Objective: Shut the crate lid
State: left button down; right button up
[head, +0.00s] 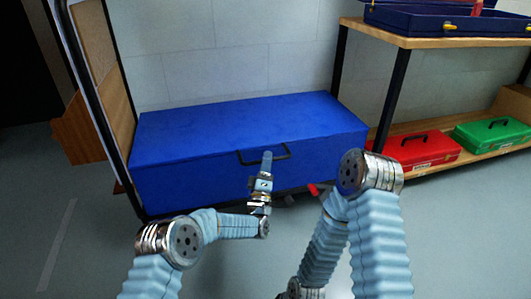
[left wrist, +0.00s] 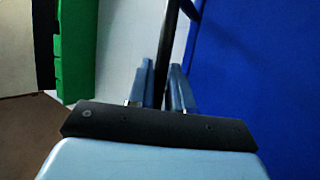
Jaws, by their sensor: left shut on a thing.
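A black bar handle (head: 247,158) sits at the upper edge of the front. My left gripper (head: 267,158) is at the middle of this handle. In the left wrist view the fingers (left wrist: 165,88) are shut on the dark handle bar (left wrist: 170,40), with the blue crate face (left wrist: 260,70) to the right. My right arm shows at the right, but its gripper is out of view.
A wooden shelf rack (head: 450,42) stands at the right, with an open dark blue case (head: 425,22) on top. A red case (head: 415,148) and a green case (head: 492,134) lie on its lower shelf. A black-framed wooden panel (head: 95,50) stands at the left. The front floor is clear.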

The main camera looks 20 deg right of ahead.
pick_arm(q)
jog(key=shift+w+a+f, duration=0.2)
jog(key=shift+f, duration=0.2)
jog(key=c, duration=1.1)
grip_release()
jog(key=shift+w+f, duration=0.1)
jog(key=shift+d, duration=0.1)
jog(key=shift+s, duration=0.3)
jog(key=p+v, duration=0.1)
jog(key=v, duration=1.2)
jog(key=shift+s+p, duration=0.2)
jog(key=shift+p, duration=0.1)
